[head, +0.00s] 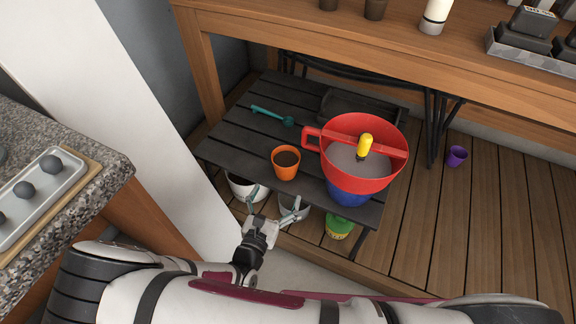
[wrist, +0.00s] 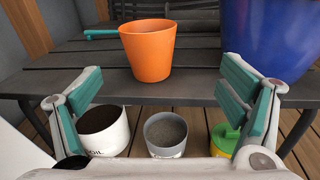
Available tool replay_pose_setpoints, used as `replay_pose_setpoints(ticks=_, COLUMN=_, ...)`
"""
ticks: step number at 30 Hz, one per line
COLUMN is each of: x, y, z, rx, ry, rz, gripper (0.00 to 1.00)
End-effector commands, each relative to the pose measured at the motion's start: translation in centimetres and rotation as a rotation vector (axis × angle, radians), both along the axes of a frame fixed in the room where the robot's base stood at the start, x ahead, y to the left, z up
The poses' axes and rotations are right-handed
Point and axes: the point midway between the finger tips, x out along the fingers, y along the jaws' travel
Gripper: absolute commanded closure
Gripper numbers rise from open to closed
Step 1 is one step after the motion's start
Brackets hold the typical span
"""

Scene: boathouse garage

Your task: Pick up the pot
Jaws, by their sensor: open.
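An orange pot (head: 286,164) with dark contents visible in the head view stands upright near the front edge of a dark slatted table (head: 228,139). It also shows in the wrist view (wrist: 148,52), ahead of and above the space between the fingers. My gripper (head: 275,200) is open and empty, in front of the table's front edge and apart from the orange pot. Its two teal-padded fingers (wrist: 160,88) are spread wide in the wrist view. A small purple pot (head: 457,156) stands on the wooden floor at the right.
A red sieve-like vessel with a yellow-handled tool (head: 365,145) sits over a blue bucket (head: 347,193), right of the orange pot. A teal scoop (head: 272,116) lies behind. White (wrist: 103,131), grey (wrist: 165,135) and green-yellow (wrist: 224,139) containers stand below the table.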

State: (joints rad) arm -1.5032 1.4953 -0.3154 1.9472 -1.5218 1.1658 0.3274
Motion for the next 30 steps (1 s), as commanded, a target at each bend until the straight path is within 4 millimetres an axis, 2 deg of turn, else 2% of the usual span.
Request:
replay_pose_setpoints(ticks=1, x=-0.3, y=0.4, z=-1.4, rx=-0.027, ry=-0.001, rz=0.041, gripper=0.1)
replay_pose_setpoints(ticks=3, x=-0.4, y=0.7, z=-2.3, rx=-0.049, ry=-0.001, rz=0.077, gripper=0.1)
replay_pose_setpoints(ticks=8, x=0.2, y=0.9, z=-3.0, rx=-0.064, ry=-0.001, rz=0.106, gripper=0.1)
replay_pose_setpoints(ticks=18, x=6.1, y=-0.1, z=-3.3, rx=-0.062, ry=-0.001, rz=0.102, gripper=0.1)
replay_pose_setpoints(ticks=30, x=9.7, y=-0.8, z=-3.5, rx=-0.062, ry=-0.001, rz=0.101, gripper=0.1)
